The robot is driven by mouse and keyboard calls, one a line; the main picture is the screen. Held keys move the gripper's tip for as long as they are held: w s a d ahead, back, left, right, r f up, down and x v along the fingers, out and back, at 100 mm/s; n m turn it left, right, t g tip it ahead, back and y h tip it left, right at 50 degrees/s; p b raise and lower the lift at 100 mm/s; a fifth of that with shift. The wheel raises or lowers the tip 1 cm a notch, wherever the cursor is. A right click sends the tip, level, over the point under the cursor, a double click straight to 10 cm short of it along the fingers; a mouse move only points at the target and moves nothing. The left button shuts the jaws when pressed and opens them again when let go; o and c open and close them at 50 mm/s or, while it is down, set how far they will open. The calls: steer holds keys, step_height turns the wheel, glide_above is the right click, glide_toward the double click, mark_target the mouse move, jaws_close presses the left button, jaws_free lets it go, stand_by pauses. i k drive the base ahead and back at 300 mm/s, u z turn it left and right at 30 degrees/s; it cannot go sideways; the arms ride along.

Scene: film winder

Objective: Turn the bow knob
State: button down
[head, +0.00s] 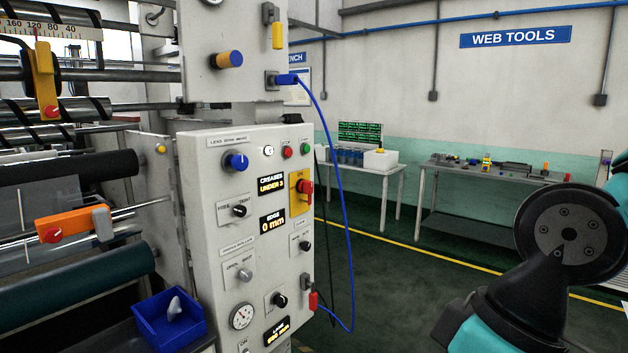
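The bow knob (236,162) is a round blue knob with a white mark. It sits near the top left of the white control panel (225,200), under a label that seems to read "LESS BOW MORE". Nothing touches it or blocks it in the head view. Parts of my teal and dark grey arm show at the lower right, well apart from the panel. My gripper's fingers do not show in this view.
Other knobs, including a black one (239,211), and a red-handled switch (305,190) share the panel. A blue cable (340,200) loops along its right side. Rollers fill the left, with a blue bin (150,318) below. Open floor (380,300) lies between panel and arm.

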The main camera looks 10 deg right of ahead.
mark_target(239, 162)
steer(key=u, duration=0.1)
steer(key=i, duration=1)
steer(key=u, duration=0.4)
